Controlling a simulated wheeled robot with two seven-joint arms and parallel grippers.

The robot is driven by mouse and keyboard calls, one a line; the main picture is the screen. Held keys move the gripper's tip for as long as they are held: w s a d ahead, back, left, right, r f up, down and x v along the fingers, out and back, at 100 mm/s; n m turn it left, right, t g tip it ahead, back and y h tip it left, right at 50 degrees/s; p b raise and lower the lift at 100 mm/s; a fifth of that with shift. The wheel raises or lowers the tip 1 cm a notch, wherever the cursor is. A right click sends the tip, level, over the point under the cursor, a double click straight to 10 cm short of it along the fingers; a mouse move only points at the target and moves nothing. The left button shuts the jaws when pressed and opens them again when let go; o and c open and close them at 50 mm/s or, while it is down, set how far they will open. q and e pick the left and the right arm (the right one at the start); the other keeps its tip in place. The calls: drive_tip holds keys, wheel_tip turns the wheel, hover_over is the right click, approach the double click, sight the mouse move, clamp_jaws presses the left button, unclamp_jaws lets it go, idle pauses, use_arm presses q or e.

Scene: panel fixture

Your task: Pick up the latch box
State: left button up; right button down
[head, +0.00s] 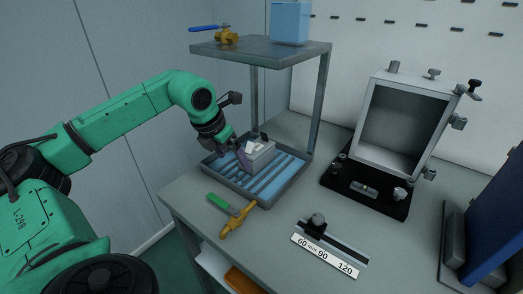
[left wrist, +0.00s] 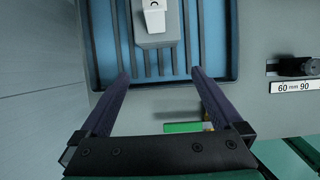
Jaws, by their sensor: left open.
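The latch box, a small grey box with a white piece on top (head: 263,155), sits in a blue, ribbed tray with a grey rim (head: 265,204). In the left wrist view the latch box (left wrist: 157,40) is at the top centre, partly cut off by the frame edge. My left gripper (head: 242,158) is over the tray, close to the left side of the box in the head view. In the left wrist view its two dark purple fingers (left wrist: 160,74) are spread wide with nothing between them, and the box lies beyond their tips. My right gripper is not in view.
A shelf (head: 265,50) stands above the back of the tray, carrying a blue-handled brass valve (head: 227,36) and a blue block (head: 290,22). A marked slider (head: 325,250) and an open-fronted box fixture (head: 405,125) stand to the right.

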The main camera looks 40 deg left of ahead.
sight(256, 148)
use_arm(q)
drive_tip(key=w, duration=0.1)
drive_tip(key=w+p, duration=0.1)
drive_tip(key=w, duration=0.3)
drive_tip(key=shift+r, duration=0.25)
drive_tip(key=w, duration=0.2)
drive_tip(key=w+p, duration=0.1)
drive_tip(key=shift+w+f, duration=0.3)
drive_tip(key=shift+w, duration=0.05)
drive_tip(key=shift+w+a+f, duration=0.1)
drive_tip(key=shift+w+f, duration=0.15)
drive_tip(key=x, duration=0.4)
drive_tip(key=shift+f, duration=0.35)
drive_tip(key=shift+r, duration=0.15)
clamp_jaws()
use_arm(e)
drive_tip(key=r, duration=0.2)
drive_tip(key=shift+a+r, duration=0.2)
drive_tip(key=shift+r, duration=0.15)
